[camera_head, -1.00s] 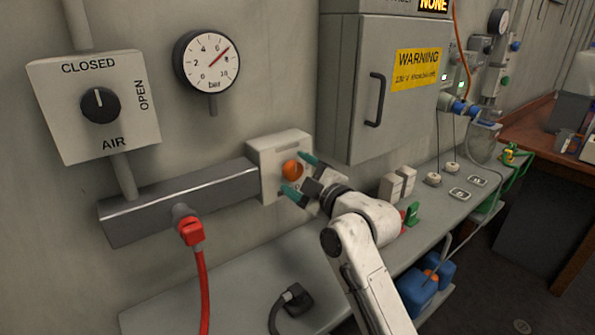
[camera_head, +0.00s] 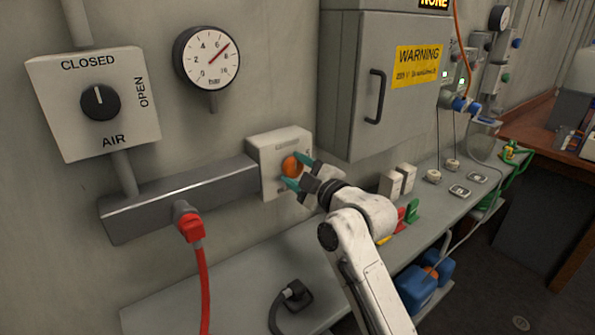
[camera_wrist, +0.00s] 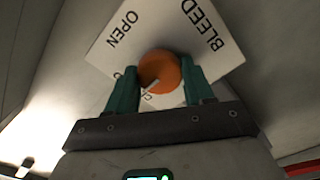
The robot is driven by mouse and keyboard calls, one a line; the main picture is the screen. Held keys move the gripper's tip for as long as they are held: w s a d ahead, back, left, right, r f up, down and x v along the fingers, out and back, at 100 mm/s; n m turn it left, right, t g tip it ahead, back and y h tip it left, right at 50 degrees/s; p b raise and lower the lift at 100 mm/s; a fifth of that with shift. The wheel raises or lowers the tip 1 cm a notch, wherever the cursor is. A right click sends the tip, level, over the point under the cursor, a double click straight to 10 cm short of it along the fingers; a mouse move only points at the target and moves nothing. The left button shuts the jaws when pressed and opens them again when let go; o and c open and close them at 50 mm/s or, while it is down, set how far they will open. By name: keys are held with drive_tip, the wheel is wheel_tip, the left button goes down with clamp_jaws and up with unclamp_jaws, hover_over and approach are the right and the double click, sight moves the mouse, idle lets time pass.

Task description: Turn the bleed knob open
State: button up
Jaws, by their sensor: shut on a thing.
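The orange bleed knob (camera_head: 290,166) sits on a pale square plate (camera_head: 268,150) at the right end of the grey manifold bar. In the wrist view the knob (camera_wrist: 159,71) carries a pale pointer line slanting down and left. The plate (camera_wrist: 215,60) there reads BLEED and OPEN; another label is partly hidden behind my fingers. My gripper (camera_head: 302,172) has its teal fingertips on either side of the knob and is shut on it. In the wrist view my gripper (camera_wrist: 160,85) shows a finger on each side of the knob.
A black AIR knob (camera_head: 100,102) points to CLOSED at left. The pressure gauge (camera_head: 207,58) reads roughly 7 bar. A red hose plug (camera_head: 190,228) hangs from the manifold (camera_head: 150,205). A grey cabinet (camera_head: 350,90) stands right of the plate, above the bench.

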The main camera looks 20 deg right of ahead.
drive_tip(key=shift+m, duration=0.3)
drive_tip(key=m, duration=0.3)
drive_tip(key=shift+m, duration=0.4)
drive_tip(key=m+p, duration=0.1)
drive_tip(key=m, duration=0.3)
drive_tip(key=m+p, duration=0.1)
drive_tip(key=m, duration=0.4)
drive_tip(key=shift+p, duration=0.3)
drive_tip(key=shift+f+m+p, duration=0.1)
drive_tip(key=shift+m+p, duration=0.85)
drive_tip(key=shift+m, duration=1.25)
drive_tip(key=shift+d, duration=0.1)
drive_tip(key=o, duration=1)
drive_tip(key=shift+o, duration=0.2)
